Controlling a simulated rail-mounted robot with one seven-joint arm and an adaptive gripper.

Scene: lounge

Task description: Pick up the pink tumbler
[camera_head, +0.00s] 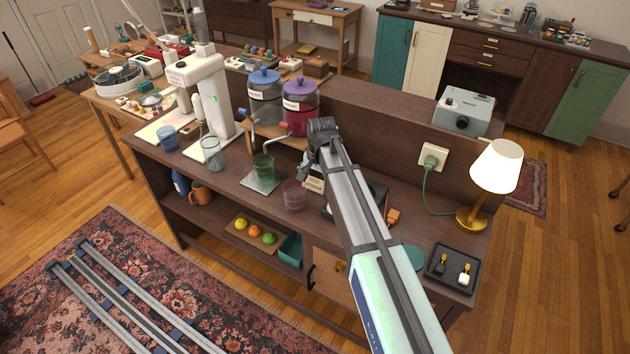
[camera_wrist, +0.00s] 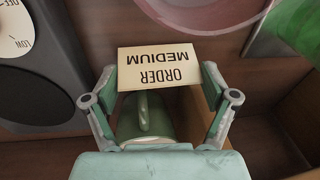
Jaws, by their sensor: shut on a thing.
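The pink tumbler (camera_head: 293,195) stands on the counter, see-through, just left of an order card. Part of its round pink rim shows at the top of the wrist view (camera_wrist: 205,30). My gripper (camera_head: 314,166) is low over the counter, to the right of the tumbler and apart from it. In the wrist view my gripper (camera_wrist: 160,75) has its two fingertips at the side edges of the order card (camera_wrist: 160,66), lettered "ORDER MEDIUM", and is shut on it. The card also shows in the head view (camera_head: 314,184), below my gripper.
A green tumbler (camera_head: 263,167) on a glassy plate and a clear glass (camera_head: 212,153) stand farther left. Blue-lidded (camera_head: 264,95) and purple-lidded (camera_head: 299,105) dispensers stand behind. A lamp (camera_head: 490,180) and a black tray (camera_head: 453,268) are at the right.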

